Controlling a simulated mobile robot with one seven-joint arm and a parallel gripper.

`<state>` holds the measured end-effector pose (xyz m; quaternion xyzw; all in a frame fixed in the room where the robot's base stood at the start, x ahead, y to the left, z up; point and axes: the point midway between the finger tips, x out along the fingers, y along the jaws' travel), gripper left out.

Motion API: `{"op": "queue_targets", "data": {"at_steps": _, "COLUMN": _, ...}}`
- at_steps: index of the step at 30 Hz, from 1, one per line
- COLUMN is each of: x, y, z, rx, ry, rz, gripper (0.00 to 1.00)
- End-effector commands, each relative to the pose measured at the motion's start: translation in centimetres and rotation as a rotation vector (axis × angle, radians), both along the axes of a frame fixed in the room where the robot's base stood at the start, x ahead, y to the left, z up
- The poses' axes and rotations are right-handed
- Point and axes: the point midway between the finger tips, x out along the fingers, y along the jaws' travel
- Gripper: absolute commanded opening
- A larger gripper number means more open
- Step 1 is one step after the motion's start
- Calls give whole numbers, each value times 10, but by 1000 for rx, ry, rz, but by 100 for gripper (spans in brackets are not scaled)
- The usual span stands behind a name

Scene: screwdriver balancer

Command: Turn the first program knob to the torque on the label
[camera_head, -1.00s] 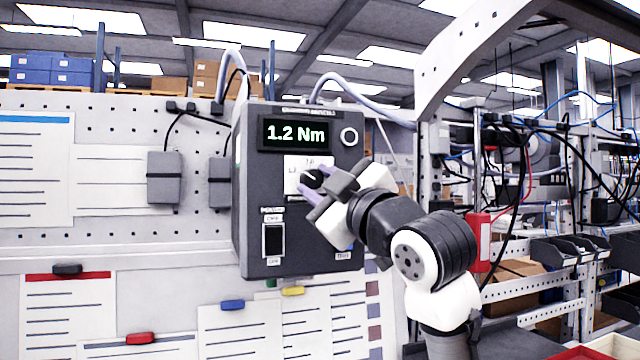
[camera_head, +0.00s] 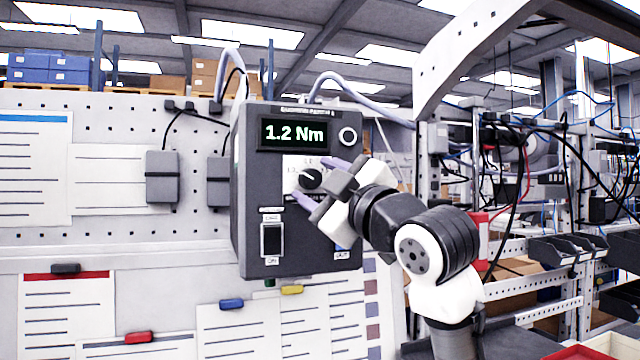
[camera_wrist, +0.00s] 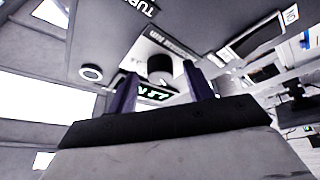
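The dark controller box (camera_head: 345,225) hangs on the wall, its green display (camera_head: 295,135) reading 1.2 Nm. A black round knob (camera_head: 311,180) with a pale pointer mark sits on a white dial plate below the display. My gripper (camera_head: 309,179) is open, one lavender finger above right of the knob and one below it, with visible gaps. In the wrist view the knob (camera_wrist: 160,68) shows between the two spread fingers, apart from both. The small dial markings are too blurred to read. No label torque is legible.
A rocker switch (camera_head: 272,240) sits low on the box's left, and a round white-rimmed part (camera_head: 348,136) beside the display. Papers with coloured magnets (camera_head: 232,304) hang on the wall. A rack with cables and bins (camera_head: 565,249) stands at right.

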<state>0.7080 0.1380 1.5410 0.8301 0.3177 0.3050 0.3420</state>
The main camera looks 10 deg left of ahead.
Motion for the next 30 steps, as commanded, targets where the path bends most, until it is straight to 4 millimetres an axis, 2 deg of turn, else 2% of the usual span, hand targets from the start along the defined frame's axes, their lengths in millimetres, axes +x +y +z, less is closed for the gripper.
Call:
{"op": "queue_targets", "data": {"at_steps": 7, "x": -1, "y": -2, "z": -2, "rx": 1, "ry": 1, "rz": 0, "gripper": 51}}
{"op": "queue_targets", "data": {"at_steps": 11, "x": -9, "y": -12, "z": -7, "rx": 2, "ry": -1, "rz": 0, "gripper": 51}}
{"op": "queue_targets", "data": {"at_steps": 24, "x": -67, "y": -81, "z": -35, "rx": 1, "ry": -1, "rz": -3, "gripper": 51}}
{"op": "queue_targets", "data": {"at_steps": 30, "x": -82, "y": -98, "z": -40, "rx": 1, "ry": 0, "rz": -1, "gripper": 51}}
